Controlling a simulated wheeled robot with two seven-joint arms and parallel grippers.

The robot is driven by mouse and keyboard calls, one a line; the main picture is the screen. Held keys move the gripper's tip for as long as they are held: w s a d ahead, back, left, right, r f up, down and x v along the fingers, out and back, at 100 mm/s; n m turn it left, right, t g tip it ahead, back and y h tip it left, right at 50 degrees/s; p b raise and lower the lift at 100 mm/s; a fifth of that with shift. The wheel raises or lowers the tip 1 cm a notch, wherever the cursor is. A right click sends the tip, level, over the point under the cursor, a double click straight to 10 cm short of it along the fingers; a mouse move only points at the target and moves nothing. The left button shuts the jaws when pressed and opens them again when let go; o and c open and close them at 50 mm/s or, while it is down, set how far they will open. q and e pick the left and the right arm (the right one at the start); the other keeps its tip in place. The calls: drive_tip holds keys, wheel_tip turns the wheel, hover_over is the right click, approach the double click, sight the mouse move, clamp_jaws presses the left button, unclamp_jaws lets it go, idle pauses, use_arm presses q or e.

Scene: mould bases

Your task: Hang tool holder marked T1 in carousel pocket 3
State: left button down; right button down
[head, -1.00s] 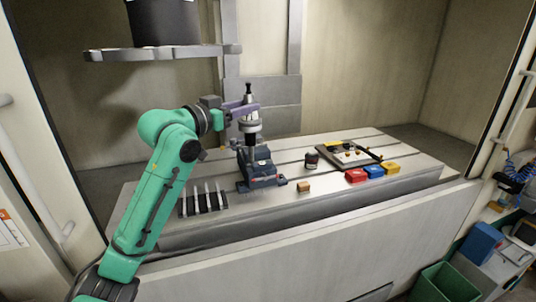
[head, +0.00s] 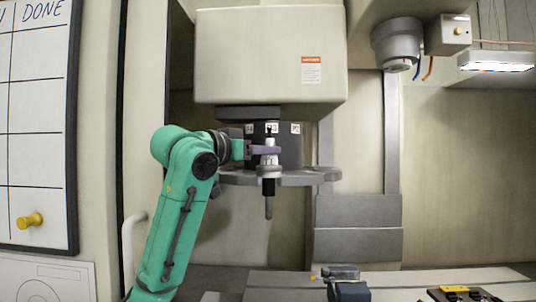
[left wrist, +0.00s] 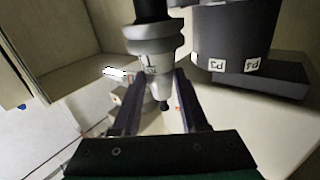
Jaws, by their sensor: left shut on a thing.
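My left gripper (head: 266,149) is shut on a tool holder (head: 268,171), a light metal cone and collar with a dark shank pointing down. It holds the tool holder upright at the front rim of the carousel disc (head: 310,177). I cannot tell whether it touches a pocket. In the left wrist view (left wrist: 155,95), the fingers are on both sides of the holder's cone (left wrist: 152,62); its marking is too small to read. The carousel's dark drum (left wrist: 233,35) shows labels P3 (left wrist: 216,65) and P4 (left wrist: 252,65). My right gripper is not in view.
A large pale spindle housing (head: 270,60) hangs above the carousel. A vise (head: 346,288) stands on the machine table (head: 420,280) below, with a dark tray (head: 464,293) to its right. A whiteboard (head: 38,110) is at the left. There is open air right of the carousel.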

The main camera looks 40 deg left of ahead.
use_arm(q)
drive_tip(key=shift+w+a+r+p, duration=0.2)
drive_tip(key=shift+w+a+p, duration=0.6)
drive_tip(key=shift+w+a, duration=0.75)
drive_tip(key=w+a+p, duration=0.6)
drive_tip(key=w+p, duration=0.2)
drive_tip(key=shift+w+f, duration=0.25)
drive_tip(key=shift+w, duration=0.05)
drive_tip(key=shift+s+d+r, duration=0.1)
drive_tip(key=shift+s+r, duration=0.1)
drive_tip(key=shift+s, duration=0.1)
idle(0.5)
drive_tip(key=shift+f, duration=0.55)
idle(1.0)
